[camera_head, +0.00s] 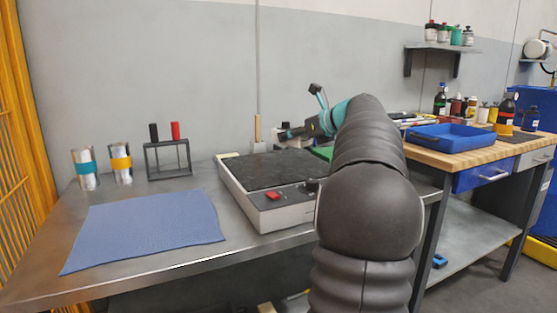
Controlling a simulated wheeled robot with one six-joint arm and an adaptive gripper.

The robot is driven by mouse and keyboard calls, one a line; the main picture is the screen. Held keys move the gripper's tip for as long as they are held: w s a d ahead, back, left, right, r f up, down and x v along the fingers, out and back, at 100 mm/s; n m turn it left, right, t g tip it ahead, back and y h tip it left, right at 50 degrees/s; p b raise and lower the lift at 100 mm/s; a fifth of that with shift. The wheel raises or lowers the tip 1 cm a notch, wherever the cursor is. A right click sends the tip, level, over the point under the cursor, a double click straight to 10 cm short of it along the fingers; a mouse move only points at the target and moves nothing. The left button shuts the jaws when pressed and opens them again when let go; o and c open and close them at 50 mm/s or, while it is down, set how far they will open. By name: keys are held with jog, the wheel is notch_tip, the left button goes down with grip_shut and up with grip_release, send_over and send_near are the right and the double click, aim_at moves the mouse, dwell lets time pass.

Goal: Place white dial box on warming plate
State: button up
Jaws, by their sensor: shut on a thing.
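The warming plate (262,166) is a wide pale unit with a dark speckled top, a red switch and a dark knob on its front. It stands on the steel bench. My gripper (286,134) is at the plate's far right, seen side-on, pointing left. It is shut on the white dial box (280,127), which shows only as a small pale patch around the dark fingers. My gripper and arm hide most of the box, and its dial cannot be made out. I cannot tell the gap between box and plate.
A blue mat (150,230) lies on the bench at left. Behind it stand two banded cans (121,163) and a black rack (168,158) with a black and a red item. A wooden-handled tool (258,133) stands behind the plate. A blue tray (452,138) is on the right-hand bench.

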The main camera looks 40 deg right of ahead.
aim_at(280, 165)
jog(key=w+a+f, duration=0.2)
jog(key=w, duration=0.1)
jog(key=shift+a+f, duration=0.2)
jog(key=shift+f+b, duration=0.9)
jog(key=shift+f, duration=1.1)
jog(key=o, duration=1.5)
jog(key=shift+f, duration=0.1)
jog(key=shift+c, duration=0.2)
jog(key=p+v, duration=0.1)
jog(key=v, duration=1.1)
